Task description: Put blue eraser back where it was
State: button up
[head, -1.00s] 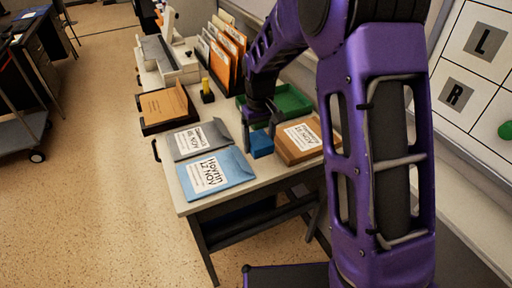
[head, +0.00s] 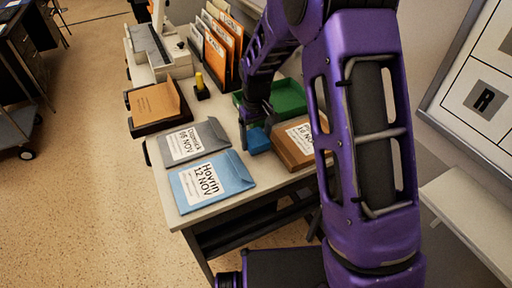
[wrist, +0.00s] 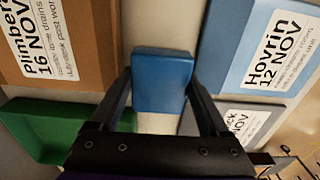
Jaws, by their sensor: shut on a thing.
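The blue eraser (head: 257,140) is a small blue block over the table, between the blue envelope and the brown package. My gripper (head: 256,118) is above it, pointing down, with its fingers on either side of it. In the wrist view the eraser (wrist: 162,80) sits between the two fingertips (wrist: 160,88), and the gripper is shut on it. Whether the eraser touches the tabletop is hard to tell.
A blue envelope (head: 232,175) labelled Hovrin and a grey envelope (head: 211,131) lie to the left. A brown package (head: 290,155) is close on the right. A green tray (head: 290,97) stands behind. Orange folders (head: 225,50) and a yellow-topped item (head: 199,82) are farther back.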

aim_at(256, 137)
jog(key=shift+f, duration=1.7)
jog(key=shift+f+b, duration=0.15)
jog(key=shift+b, duration=0.2)
jog(key=o, duration=1.2)
jog(key=shift+c, duration=0.2)
notch_tip(256, 137, up, 12)
jog(key=shift+r+p, duration=0.2)
jog(key=shift+p, duration=0.85)
